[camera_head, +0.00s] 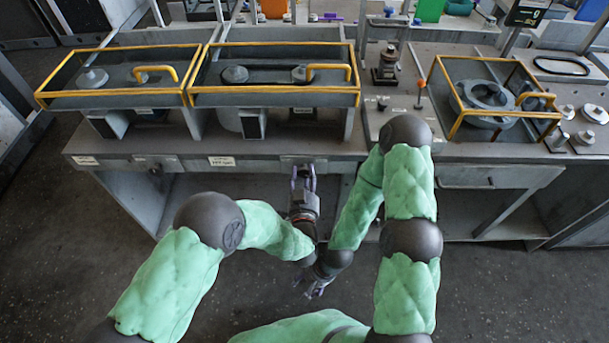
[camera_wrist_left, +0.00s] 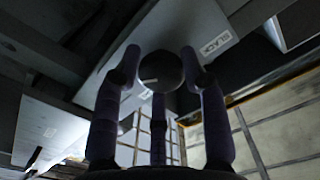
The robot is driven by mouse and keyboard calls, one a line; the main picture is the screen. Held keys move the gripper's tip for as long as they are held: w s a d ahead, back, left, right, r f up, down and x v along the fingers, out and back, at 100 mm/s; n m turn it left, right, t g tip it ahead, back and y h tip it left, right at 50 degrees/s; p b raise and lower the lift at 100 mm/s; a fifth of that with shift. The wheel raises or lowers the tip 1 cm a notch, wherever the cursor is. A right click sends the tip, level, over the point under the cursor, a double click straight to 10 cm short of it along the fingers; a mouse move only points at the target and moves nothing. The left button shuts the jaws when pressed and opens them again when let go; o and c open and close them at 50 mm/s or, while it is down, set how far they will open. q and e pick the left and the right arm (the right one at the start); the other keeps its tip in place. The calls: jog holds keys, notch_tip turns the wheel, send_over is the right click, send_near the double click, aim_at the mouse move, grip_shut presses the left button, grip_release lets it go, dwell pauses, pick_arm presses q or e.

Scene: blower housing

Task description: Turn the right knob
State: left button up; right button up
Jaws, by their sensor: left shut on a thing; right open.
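The right knob is a dark round knob (camera_wrist_left: 161,71) under the bench's front edge, seen in the left wrist view with a small pale mark on its face. My left gripper (camera_head: 303,174) reaches up to the bench front; in the left wrist view its fingers (camera_wrist_left: 160,80) are closed around the knob. In the head view the fingers hide the knob. My right gripper (camera_head: 316,288) is open and empty, low in front of the bench and apart from it. Another dark knob (camera_head: 155,170) sits farther left on the bench front.
The grey bench (camera_head: 225,148) carries two yellow-railed trays (camera_head: 270,101) and a third yellow-railed frame (camera_head: 470,141) with a round housing (camera_head: 484,95). A drawer (camera_head: 490,178) is at right. A label reading BLACK (camera_wrist_left: 216,44) is beside the knob. The floor at left is clear.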

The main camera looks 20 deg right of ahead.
pick_arm(q)
jog(key=shift+s+a+f+m, duration=0.2)
jog(key=shift+f+m, duration=0.35)
jog(key=shift+m, duration=0.55)
jog(key=o, duration=1.1)
jog(key=shift+w+a, duration=0.1)
jog(key=shift+r, duration=0.3)
jog(key=v, duration=1.1)
jog(key=shift+s+a, duration=0.1)
jog(key=shift+s, duration=0.3)
